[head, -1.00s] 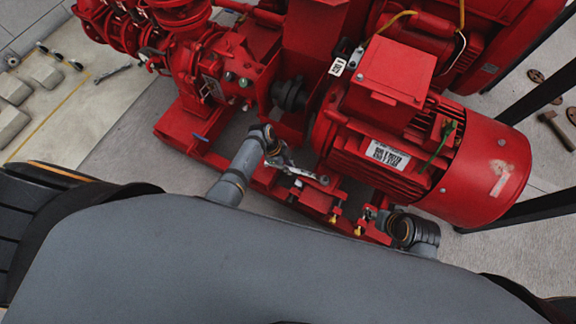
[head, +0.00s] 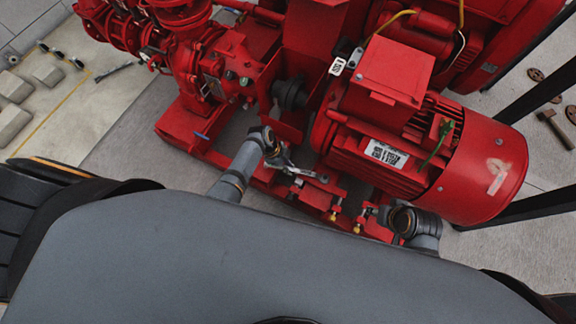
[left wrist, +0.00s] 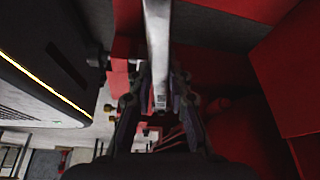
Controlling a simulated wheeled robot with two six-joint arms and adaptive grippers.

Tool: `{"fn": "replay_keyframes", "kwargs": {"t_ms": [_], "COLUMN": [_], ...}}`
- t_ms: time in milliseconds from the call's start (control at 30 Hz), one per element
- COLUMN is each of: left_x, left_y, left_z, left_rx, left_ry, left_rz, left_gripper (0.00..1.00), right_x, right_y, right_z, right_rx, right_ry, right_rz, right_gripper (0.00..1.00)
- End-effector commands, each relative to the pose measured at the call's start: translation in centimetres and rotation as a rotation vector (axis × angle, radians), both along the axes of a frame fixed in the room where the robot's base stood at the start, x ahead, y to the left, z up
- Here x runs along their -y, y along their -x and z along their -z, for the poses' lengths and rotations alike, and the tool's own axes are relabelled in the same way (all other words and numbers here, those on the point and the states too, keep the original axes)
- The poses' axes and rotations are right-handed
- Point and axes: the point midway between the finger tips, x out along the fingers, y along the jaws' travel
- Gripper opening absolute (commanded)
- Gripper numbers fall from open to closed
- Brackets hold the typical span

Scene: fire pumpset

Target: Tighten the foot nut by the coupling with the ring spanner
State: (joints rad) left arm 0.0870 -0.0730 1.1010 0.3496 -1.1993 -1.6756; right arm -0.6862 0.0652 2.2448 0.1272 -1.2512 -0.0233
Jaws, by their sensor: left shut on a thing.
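My left gripper (head: 283,162) is shut on the ring spanner (head: 300,171), a light metal bar that reaches right over the red base frame (head: 265,179) below the motor. In the left wrist view the spanner (left wrist: 158,45) runs up between the two fingers (left wrist: 157,100). The spanner's far end lies by the motor's near foot, close to the black coupling (head: 289,94). I cannot make out the foot nut under it. My right gripper (head: 372,212) is by the frame's near edge, small and partly hidden; its jaws are unclear.
The red motor (head: 420,150) stands right of the coupling, the red pump (head: 215,75) left. Brass-coloured bolts (head: 334,213) stand on the frame's near side. A hammer (head: 553,128) lies on the floor at far right, another tool (head: 113,72) at far left.

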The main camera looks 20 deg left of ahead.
Motion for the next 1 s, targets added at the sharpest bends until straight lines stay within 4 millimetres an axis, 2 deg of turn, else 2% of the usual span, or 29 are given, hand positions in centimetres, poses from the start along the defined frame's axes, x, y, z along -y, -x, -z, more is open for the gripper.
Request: {"fn": "replay_keyframes", "kwargs": {"t_ms": [1000], "left_x": [0.0], "left_y": [-0.1], "left_z": [-5.3], "left_rx": [0.001], "left_ry": [0.0], "left_rz": [0.0], "left_gripper": [0.0], "right_x": [0.0], "right_y": [0.3], "right_z": [-5.3], "right_rx": [-0.005], "right_ry": [-0.001], "right_rz": [0.0], "right_gripper": [0.32]}}
